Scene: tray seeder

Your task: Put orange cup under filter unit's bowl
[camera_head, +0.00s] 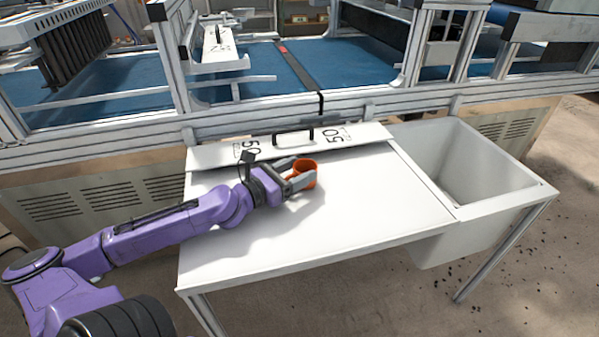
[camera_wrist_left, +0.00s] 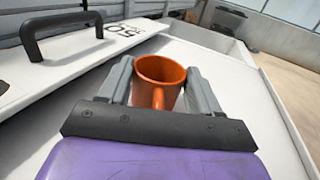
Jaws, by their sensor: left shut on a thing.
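The orange cup (camera_head: 303,174) is upright at the back middle of the white table (camera_head: 350,215). My left gripper (camera_head: 298,176) reaches it from the left and is shut on it. In the left wrist view the orange cup (camera_wrist_left: 159,80) sits between the two grey fingers of my left gripper (camera_wrist_left: 160,88), its handle facing the wrist. I cannot tell whether its base touches the table. My right gripper shows in neither view. I cannot make out a filter unit or its bowl.
A white panel (camera_head: 365,133) with a black handle (camera_head: 293,135) and "50" markings lies along the table's back edge. A deep white sink (camera_head: 536,190) adjoins on the right. Behind stands a metal-framed machine with a blue belt (camera_head: 352,65). The table's front and right are clear.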

